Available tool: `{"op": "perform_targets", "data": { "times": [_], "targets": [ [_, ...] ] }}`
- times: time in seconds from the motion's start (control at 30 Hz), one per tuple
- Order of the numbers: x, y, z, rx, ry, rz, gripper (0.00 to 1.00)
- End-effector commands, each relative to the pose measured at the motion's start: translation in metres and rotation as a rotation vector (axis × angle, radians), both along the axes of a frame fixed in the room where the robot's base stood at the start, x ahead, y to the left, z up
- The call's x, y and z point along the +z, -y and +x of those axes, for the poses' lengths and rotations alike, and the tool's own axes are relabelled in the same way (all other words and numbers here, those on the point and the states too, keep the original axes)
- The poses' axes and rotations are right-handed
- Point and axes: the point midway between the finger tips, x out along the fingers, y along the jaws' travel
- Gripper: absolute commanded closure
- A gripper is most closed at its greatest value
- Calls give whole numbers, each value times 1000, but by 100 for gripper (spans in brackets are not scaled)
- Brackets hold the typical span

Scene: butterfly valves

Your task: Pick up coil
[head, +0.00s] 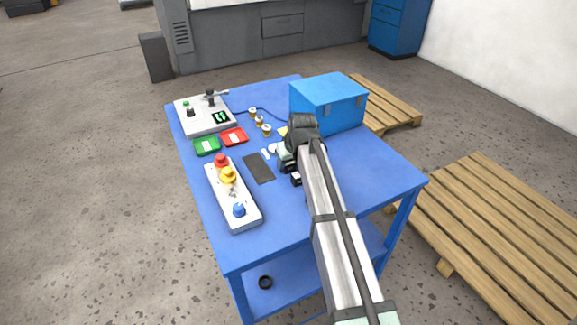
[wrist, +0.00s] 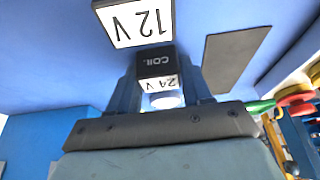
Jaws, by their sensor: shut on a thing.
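My gripper (wrist: 161,95) is shut on a dark block marked COIL and 24 V (wrist: 155,63), the coil, with one finger on each side of it. A white round part (wrist: 166,101) shows between the fingers below the 24 V label. In the head view my gripper (head: 287,168) is over the blue table near the front of the blue box. A white 12 V label (wrist: 134,20) is just beyond the coil in the wrist view. I cannot tell whether the coil touches the table.
The blue table (head: 345,190) bears a blue box (head: 330,100), a dark flat plate (head: 259,168), a button panel (head: 233,197), a device with a small screen (head: 205,118), green (head: 207,145) and red (head: 234,137) trays and small gold-topped parts (head: 259,120). The right front is clear.

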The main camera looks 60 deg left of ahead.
Motion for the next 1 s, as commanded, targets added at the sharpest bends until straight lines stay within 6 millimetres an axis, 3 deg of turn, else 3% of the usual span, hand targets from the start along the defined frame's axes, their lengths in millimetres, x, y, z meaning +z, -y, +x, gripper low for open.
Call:
{"op": "perform_targets", "data": {
  "times": [0.37,0.8,1.0],
  "targets": [
    [9,0,0,0,0,1,84],
    [79,-1,0,0,1,2,84],
    [97,-3,-8,9,0,1,84]
  ]
}}
